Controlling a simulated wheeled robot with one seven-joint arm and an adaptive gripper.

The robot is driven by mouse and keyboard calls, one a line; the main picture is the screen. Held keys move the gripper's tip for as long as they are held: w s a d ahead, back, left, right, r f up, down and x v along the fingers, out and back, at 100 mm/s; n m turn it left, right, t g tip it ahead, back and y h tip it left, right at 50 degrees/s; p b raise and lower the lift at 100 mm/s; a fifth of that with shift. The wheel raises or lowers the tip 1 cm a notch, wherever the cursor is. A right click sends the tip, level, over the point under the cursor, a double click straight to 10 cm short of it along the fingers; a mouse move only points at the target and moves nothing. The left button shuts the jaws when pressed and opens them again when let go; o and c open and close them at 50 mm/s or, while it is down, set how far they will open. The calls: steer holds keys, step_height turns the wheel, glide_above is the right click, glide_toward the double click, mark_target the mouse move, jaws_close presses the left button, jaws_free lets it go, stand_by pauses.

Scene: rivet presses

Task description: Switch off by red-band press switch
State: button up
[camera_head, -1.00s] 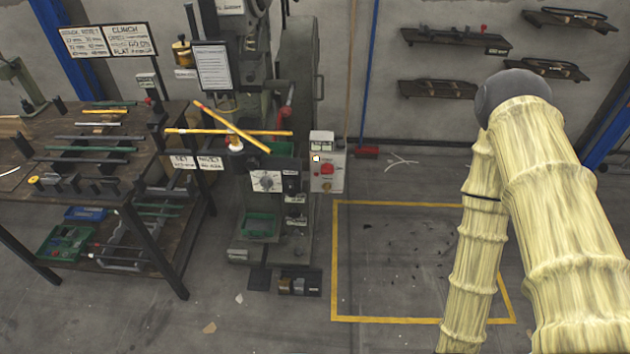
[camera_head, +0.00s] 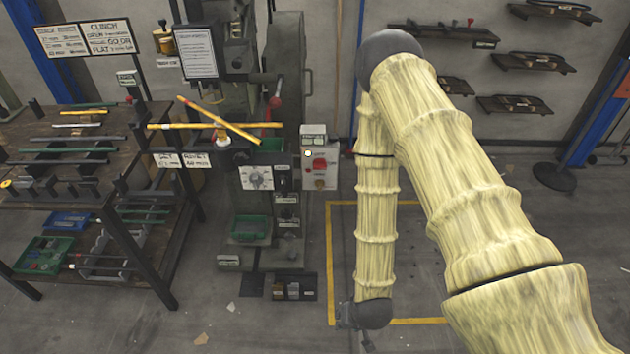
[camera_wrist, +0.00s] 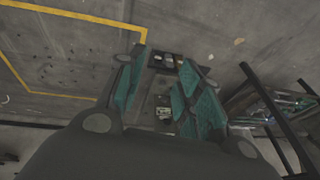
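One press (camera_head: 258,180) stands left of centre in the head view, grey-green, with a dial and a red-ended lever. A pale switch box (camera_head: 320,180) with a red button (camera_head: 320,165) and a small light-coloured lamp is at its right side. I cannot make out a red band on the press. My gripper (camera_head: 358,322) hangs low, in front and to the right of the press, apart from the switch box. In the wrist view my gripper (camera_wrist: 166,88) has its teal finger pads spread apart, with nothing held; part of the press base shows between them.
A workbench (camera_head: 150,215) with rods and bins stands left. A yellow floor outline (camera_head: 331,250) marks mostly clear floor right of the press. Wall shelves (camera_head: 535,62) hang at upper right.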

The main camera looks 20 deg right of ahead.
steer(key=w+a+f+m+t+b, duration=0.1)
steer(key=w+f+m+t+b, duration=0.1)
steer(key=w+b, duration=0.35)
steer(key=w+a+f+m+t+b, duration=0.1)
steer(key=w+m+t+b, duration=0.1)
steer(key=w, duration=0.6)
steer(key=m+t+h+b, duration=0.6)
steer(key=m+t+b, duration=0.6)
steer(key=b, duration=1.1)
glide_toward(320, 169)
steer(key=w, duration=0.3)
steer(key=w+d+r+m+g+b, duration=0.1)
steer(key=w, duration=0.2)
steer(key=w+d+r+g, duration=0.1)
steer(key=w, duration=0.2)
steer(key=shift+d+m, duration=0.25)
steer(key=shift+m, duration=0.15)
jaws_close()
